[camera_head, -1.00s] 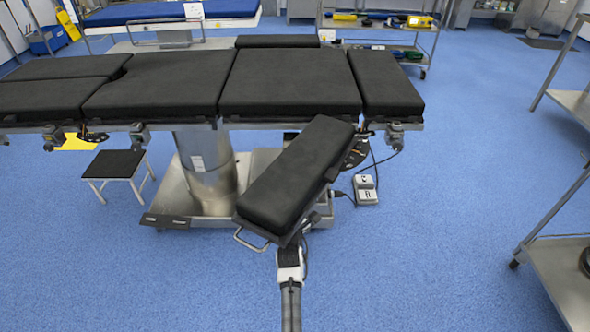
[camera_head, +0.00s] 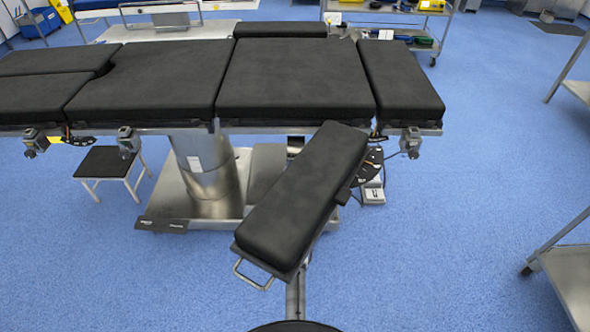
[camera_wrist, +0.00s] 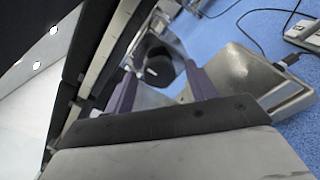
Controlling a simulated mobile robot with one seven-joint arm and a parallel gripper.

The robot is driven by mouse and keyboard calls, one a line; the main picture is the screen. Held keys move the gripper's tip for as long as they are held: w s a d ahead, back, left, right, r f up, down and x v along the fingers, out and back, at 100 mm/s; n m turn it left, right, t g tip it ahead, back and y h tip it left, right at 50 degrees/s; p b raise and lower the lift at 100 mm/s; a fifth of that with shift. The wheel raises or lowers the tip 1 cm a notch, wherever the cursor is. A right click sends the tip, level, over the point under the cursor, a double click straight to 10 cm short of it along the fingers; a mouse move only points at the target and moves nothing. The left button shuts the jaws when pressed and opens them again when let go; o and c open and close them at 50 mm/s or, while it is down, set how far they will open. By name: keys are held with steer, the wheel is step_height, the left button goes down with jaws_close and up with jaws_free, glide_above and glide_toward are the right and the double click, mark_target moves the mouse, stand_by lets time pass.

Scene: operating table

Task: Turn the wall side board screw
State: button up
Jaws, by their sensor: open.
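The black padded board (camera_head: 302,190) sticks out at an angle from the near side of the operating table (camera_head: 292,78) in the head view. In the wrist view my gripper (camera_wrist: 160,82) is open, with its two purple-grey fingers apart. A dark, rounded knob-like part (camera_wrist: 159,68), perhaps the board screw, shows beyond and between the fingertips. I cannot tell whether the fingers touch it. The board hides my gripper and the screw in the head view; only part of my arm shows below its near end.
A metal handle rail (camera_head: 252,274) sits at the board's near end. The table's metal base (camera_head: 165,205) stands behind it, with a pedal box (camera_head: 374,196) to the right. A low stool (camera_head: 112,163) is at left. Blue floor is clear to the right, before a metal shelf (camera_head: 570,275).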

steer(key=shift+w, duration=0.35)
steer(key=c, duration=1)
